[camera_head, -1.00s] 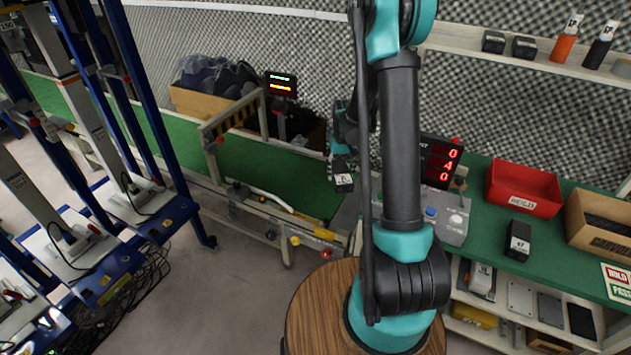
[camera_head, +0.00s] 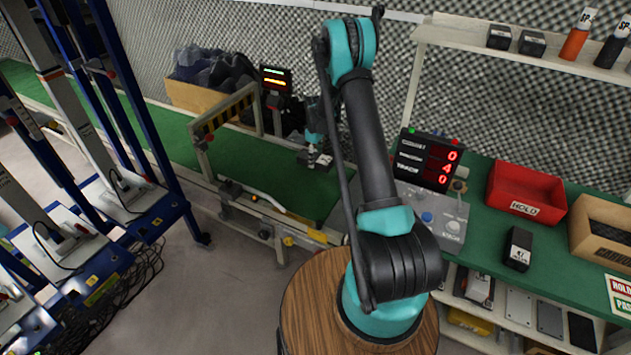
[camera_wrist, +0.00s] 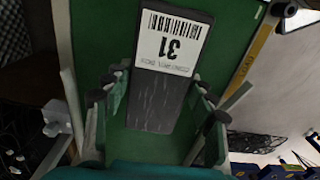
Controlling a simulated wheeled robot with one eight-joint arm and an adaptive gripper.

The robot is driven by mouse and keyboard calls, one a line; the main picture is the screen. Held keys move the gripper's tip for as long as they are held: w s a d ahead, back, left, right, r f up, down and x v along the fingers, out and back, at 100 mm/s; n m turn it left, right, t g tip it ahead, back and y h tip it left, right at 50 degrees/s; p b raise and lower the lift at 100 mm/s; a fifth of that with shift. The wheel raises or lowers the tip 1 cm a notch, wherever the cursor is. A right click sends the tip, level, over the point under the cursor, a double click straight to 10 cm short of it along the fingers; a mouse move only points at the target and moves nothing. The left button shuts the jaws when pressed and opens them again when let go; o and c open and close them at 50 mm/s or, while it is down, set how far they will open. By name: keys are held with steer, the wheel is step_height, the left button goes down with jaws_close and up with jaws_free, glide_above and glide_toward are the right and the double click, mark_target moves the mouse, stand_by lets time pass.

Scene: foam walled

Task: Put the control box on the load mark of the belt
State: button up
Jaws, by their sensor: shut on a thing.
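The control box (camera_wrist: 160,95) is dark, with a white barcode label reading 31 upside down in the wrist view. My gripper (camera_wrist: 157,106) is shut on it, one finger at each side. In the head view, my gripper (camera_head: 313,150) and the box (camera_head: 321,160) are small, over the near end of the green belt (camera_head: 290,190). I cannot tell whether the box touches the belt. A yellow edge strip with the word LOAD (camera_wrist: 243,66) runs right of the box in the wrist view. The load mark itself is not clear in either view.
A striped barrier frame (camera_head: 228,110) spans the belt to the left. A display (camera_head: 428,160) and button panel (camera_head: 440,218) stand right of the belt end. Another dark box (camera_head: 518,248) and a red HOLD bin (camera_head: 525,190) are on the green bench. Blue racks stand left.

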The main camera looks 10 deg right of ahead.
mark_target(316, 186)
step_height(316, 186, down, 13)
steer(key=shift+r, duration=0.15)
stand_by(0.4)
steer(key=o, duration=1.4)
steer(key=shift+o, duration=0.2)
